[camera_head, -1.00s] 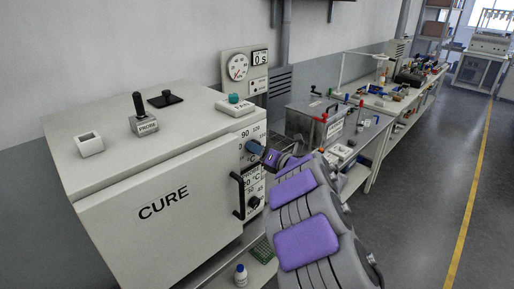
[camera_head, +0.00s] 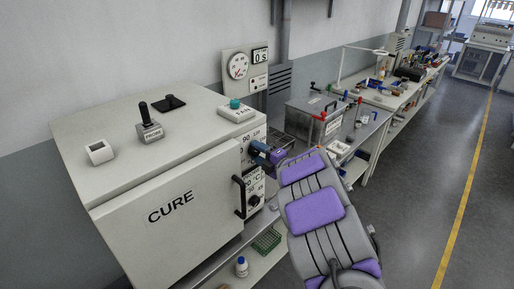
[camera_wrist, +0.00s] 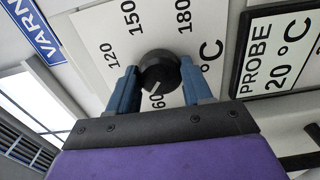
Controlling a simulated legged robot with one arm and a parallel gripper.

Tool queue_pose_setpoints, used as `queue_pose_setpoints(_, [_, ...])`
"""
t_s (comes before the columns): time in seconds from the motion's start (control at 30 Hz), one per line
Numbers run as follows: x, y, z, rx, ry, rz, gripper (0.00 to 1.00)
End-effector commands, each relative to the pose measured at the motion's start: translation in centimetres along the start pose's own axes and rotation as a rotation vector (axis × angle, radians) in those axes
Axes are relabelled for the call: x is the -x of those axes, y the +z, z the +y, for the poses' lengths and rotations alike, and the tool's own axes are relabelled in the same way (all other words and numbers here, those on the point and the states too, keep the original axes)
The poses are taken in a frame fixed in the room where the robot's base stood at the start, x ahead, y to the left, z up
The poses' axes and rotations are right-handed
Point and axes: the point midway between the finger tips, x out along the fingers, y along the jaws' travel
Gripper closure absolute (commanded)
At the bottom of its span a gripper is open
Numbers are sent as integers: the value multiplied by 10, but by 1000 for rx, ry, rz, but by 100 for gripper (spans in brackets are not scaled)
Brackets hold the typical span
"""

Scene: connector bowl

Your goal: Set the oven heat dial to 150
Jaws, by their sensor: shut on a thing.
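The black heat dial (camera_wrist: 160,74) is on the white scale plate of the oven, beside a °C mark. My gripper (camera_wrist: 159,66) is shut on it, one blue finger on each side. The scale shows 120 at left, 150 at upper left, 180 at upper right and 60 below the dial. The dial's white line points down and slightly left, close to the 60. The left finger may hide the 90. In the head view the oven (camera_head: 172,207), marked CURE, stands at left, and my gripper (camera_head: 256,149) reaches its right-hand front panel, hiding the dial.
A black door handle (camera_head: 239,197) stands out just below my gripper. The PROBE display (camera_wrist: 283,50) is close right of the fingers in the wrist view. A button box (camera_head: 237,111) and a PROBE lever (camera_head: 150,130) stand on the oven. The floor at right is clear.

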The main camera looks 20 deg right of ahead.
Motion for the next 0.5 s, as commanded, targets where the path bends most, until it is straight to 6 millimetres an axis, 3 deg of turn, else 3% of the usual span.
queue_pose_setpoints(0.5, [2, 2, -2, -497, -8, -7, 81])
